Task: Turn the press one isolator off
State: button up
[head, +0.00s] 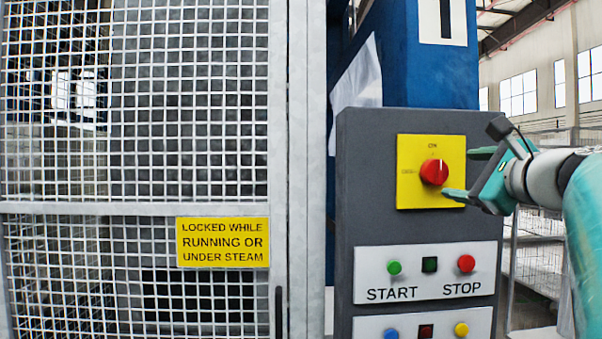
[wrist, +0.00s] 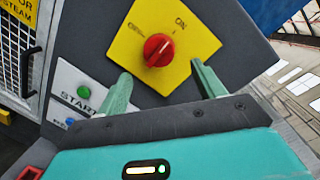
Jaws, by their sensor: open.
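The press one isolator is a red rotary knob (head: 434,172) on a yellow plate (head: 408,194), high on a dark grey control panel. In the wrist view the red knob (wrist: 158,50) has a pale line across it that points toward the ON mark. The OFF mark lies to the left on the plate. My gripper (head: 468,173) is just right of the knob in the head view, with one green finger above the other. In the wrist view my gripper (wrist: 160,69) is open and empty, its fingers on either side below the knob, apart from it.
Below the isolator is a white START/STOP plate (head: 425,274) with green and red buttons, and another button plate (head: 390,315) under it. A mesh gate (head: 190,120) with a yellow warning sign (head: 222,242) stands left. A blue column (head: 400,60) marked 1 rises behind.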

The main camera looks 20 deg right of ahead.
aim_at(441, 170)
jog(key=w, duration=0.4)
jog(key=w+d, duration=0.1)
jog(key=w, duration=0.1)
jog(key=shift+w, duration=0.15)
jog(key=shift+a, duration=0.1)
jog(key=c, duration=1)
jog(key=shift+n, duration=0.3)
jog(key=n, duration=0.4)
jog(key=shift+r+g, duration=0.15)
jog(key=shift+g, duration=0.15)
jog(key=n, duration=0.4)
jog(key=shift+a+g+h, duration=0.1)
jog(key=shift+g+h, duration=0.2)
jog(key=shift+g, duration=0.1)
jog(key=n, duration=0.4)
jog(key=shift+r, duration=0.1)
jog(key=shift+a+n+g+h, duration=0.1)
jog(key=shift+n+g+h, duration=0.4)
jog(key=shift+n, duration=1.3)
